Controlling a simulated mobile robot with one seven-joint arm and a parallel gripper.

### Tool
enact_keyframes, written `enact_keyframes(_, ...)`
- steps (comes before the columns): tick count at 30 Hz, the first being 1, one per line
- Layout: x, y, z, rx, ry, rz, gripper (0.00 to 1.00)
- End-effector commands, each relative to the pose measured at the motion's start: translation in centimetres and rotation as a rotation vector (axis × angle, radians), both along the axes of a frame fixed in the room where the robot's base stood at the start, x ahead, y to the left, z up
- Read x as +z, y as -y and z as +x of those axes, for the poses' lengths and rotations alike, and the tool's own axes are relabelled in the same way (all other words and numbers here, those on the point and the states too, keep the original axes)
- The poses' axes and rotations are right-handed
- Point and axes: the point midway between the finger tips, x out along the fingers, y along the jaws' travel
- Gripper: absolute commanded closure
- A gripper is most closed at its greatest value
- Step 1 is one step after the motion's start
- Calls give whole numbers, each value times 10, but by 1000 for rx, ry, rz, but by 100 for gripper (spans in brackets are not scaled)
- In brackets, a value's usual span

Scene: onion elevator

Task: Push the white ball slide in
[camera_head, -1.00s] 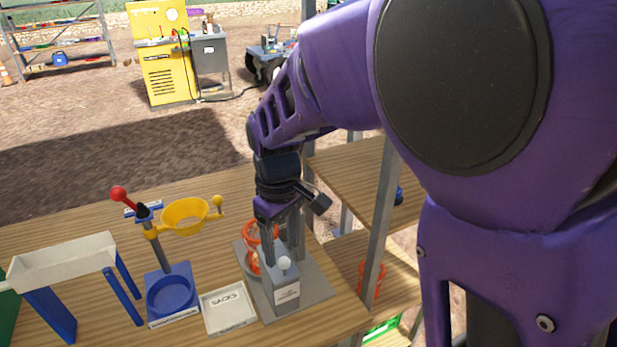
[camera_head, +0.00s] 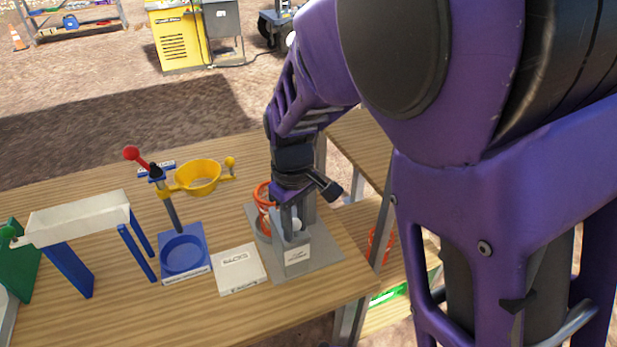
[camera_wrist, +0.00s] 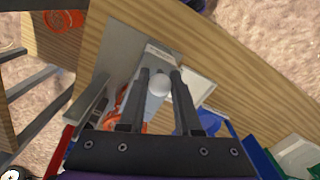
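The white ball (camera_head: 296,224) is a small round knob on top of a grey labelled box (camera_head: 295,262) that stands on a grey plate at the table's right end. The ball also shows in the wrist view (camera_wrist: 160,83), and the box lies under it. My gripper (camera_head: 297,230) points down at the box. In the wrist view my gripper (camera_wrist: 161,76) has its two fingers apart, one on each side of the ball. Narrow gaps seem to show between the ball and the fingers.
Further left are a blue stand (camera_head: 185,255) with a yellow ring (camera_head: 198,177) and a white-topped frame with blue legs (camera_head: 78,220). A metal shelf post rises to the right. Front table space is clear.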

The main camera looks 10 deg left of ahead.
Motion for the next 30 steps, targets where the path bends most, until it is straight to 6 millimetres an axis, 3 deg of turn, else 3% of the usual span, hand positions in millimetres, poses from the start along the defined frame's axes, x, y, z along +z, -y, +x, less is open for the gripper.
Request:
enact_keyframes(1, 0, 0, 0, 0, 0, 0, 90)
enact_keyframes(3, 0, 0, 0, 0, 0, 0, 100)
enact_keyframes(11, 0, -1, 2, -1, 1, -1, 100)
enact_keyframes(30, 1, -21, 35, -1, 2, 0, 100)
